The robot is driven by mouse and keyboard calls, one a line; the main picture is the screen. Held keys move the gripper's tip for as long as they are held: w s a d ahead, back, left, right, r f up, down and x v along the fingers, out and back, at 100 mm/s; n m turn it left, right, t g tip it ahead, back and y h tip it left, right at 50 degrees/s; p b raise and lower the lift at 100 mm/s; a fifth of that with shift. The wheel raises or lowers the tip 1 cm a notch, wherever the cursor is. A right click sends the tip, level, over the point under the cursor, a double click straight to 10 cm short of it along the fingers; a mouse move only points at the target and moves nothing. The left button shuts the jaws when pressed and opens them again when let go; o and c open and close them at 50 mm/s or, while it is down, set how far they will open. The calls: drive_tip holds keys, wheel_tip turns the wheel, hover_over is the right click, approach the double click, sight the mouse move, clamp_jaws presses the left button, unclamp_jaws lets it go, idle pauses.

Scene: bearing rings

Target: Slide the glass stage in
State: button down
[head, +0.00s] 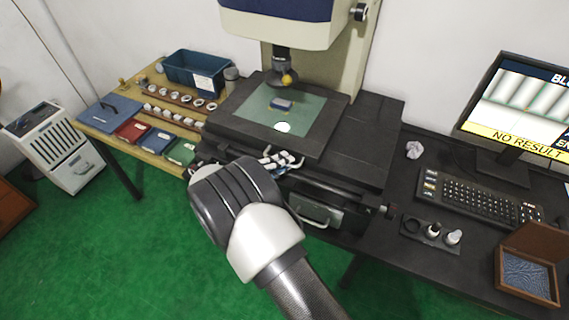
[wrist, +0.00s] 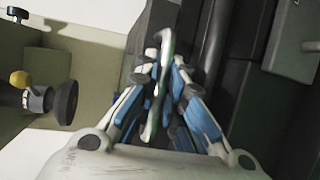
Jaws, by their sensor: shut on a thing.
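The glass stage (head: 308,106), a pale green pane in a dark frame, lies under the lens of the measuring machine. A small blue-grey block (head: 282,104) and a bright round spot show on the pane. My gripper (head: 283,162) is at the front edge of the stage. In the wrist view my gripper (wrist: 161,75) is shut on a narrow, pale greenish part (wrist: 163,50) at the stage's front. Its exact shape is blurred and partly hidden by the fingers.
The machine's lens (head: 283,70) hangs above the stage; it also shows in the wrist view (wrist: 62,102). A wooden bench (head: 95,125) with trays and rings stands left. A keyboard (head: 475,196), a monitor (head: 525,105) and an open brown box (head: 528,268) are right.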

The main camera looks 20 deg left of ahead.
drive_tip(key=shift+a, duration=0.15)
drive_tip(key=c, duration=1.9)
unclamp_jaws()
drive_tip(key=shift+a, duration=0.1)
drive_tip(key=shift+c, duration=0.2)
drive_tip(key=v, duration=1.2)
drive_tip(key=shift+r, duration=0.1)
